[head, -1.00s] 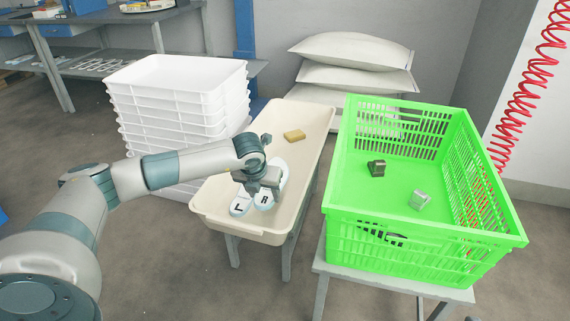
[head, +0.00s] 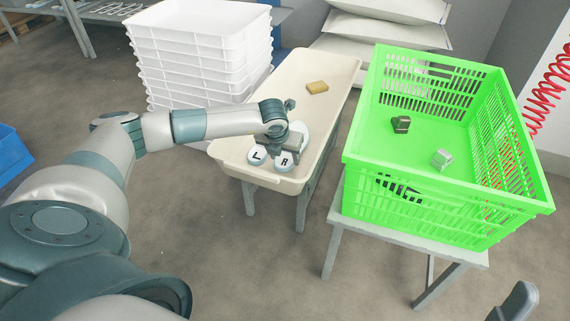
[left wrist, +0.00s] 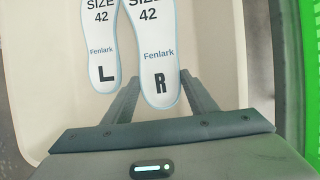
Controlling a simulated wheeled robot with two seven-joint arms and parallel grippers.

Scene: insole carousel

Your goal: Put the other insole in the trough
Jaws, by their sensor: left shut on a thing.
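Two white insoles with blue edges are at the near end of the cream trough (head: 338,82). The insole marked L (head: 257,156) is on the left and the one marked R (head: 284,162) is beside it. In the left wrist view the L insole (left wrist: 103,50) and the R insole (left wrist: 156,50) lie side by side, toes away, reading size 42. My left gripper (head: 282,149) is over the near end of the trough, its fingers either side of the R insole's heel, shut on it. Its body hides part of the R insole in the head view.
A green crate (head: 440,205) on a stand (head: 345,213) is to the right, with a dark item (head: 401,124) and a grey item (head: 442,158) inside. Stacked white trays (head: 200,60) stand behind left. A dark part (head: 517,302) shows bottom right.

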